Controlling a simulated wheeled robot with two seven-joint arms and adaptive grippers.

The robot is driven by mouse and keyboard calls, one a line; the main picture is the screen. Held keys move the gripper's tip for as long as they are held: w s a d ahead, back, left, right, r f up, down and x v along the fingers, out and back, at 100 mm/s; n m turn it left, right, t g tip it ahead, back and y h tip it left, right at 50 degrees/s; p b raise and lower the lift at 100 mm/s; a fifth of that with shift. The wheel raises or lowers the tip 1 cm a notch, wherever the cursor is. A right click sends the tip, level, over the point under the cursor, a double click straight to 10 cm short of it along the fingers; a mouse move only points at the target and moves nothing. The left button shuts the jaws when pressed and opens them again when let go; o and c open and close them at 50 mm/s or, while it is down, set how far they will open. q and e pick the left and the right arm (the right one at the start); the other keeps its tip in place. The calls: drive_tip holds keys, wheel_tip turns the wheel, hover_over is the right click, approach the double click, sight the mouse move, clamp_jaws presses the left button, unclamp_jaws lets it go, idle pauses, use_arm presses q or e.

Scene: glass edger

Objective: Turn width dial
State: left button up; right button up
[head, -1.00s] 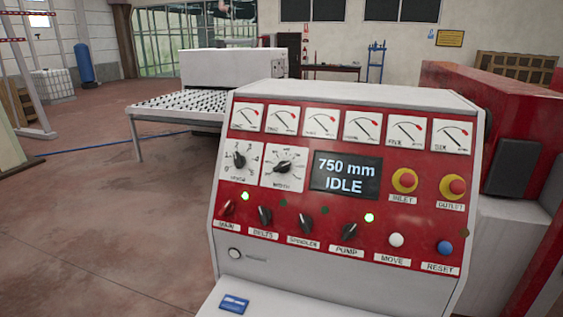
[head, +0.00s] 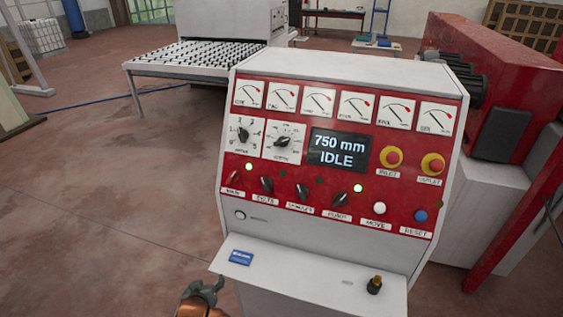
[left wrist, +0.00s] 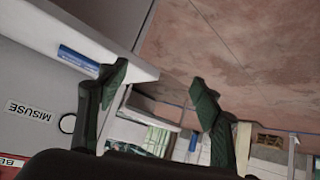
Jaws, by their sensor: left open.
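The red-and-white control panel (head: 240,180) fills the middle of the head view. Two white dial plates with black pointer knobs sit at its upper left: a left dial (head: 243,136) and a right dial (head: 283,141). Their small labels are too blurred to read surely, so I cannot tell which is the width dial. The display (head: 338,149) reads "750 mm IDLE". My left gripper (head: 207,290) is low at the bottom edge, left of the console shelf and well below the dials. In the left wrist view its two fingers (left wrist: 160,88) are apart and empty. My right gripper is not visible.
Below the dials is a row of switch knobs (head: 302,192). Two red-and-yellow stop buttons (head: 392,158) are at right. The console shelf (head: 310,275) juts out, holding a blue card (head: 241,258) and a dark knob (head: 374,285). The floor left of the console is clear.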

use_arm(q)
drive_tip(key=w+d+r+t, duration=0.2)
drive_tip(key=w+d+r, duration=0.3)
drive_tip(key=w+r, duration=0.35)
drive_tip(key=n+t+h, duration=0.2)
drive_tip(key=t, duration=0.4)
approach(281, 144)
drive_tip(key=w, duration=0.4)
drive_tip(key=w+p, duration=0.1)
drive_tip(key=w, duration=0.4)
drive_tip(key=shift+d+f+p, duration=0.1)
drive_tip(key=shift+d+p, duration=0.15)
drive_tip(key=shift+p, duration=0.1)
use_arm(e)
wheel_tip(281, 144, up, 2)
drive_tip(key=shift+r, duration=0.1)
use_arm(q)
drive_tip(key=c, duration=1.1)
drive_tip(key=shift+m, duration=0.3)
drive_tip(key=shift+c, duration=0.3)
drive_tip(key=shift+a+m, duration=0.1)
drive_tip(key=shift+m, duration=0.2)
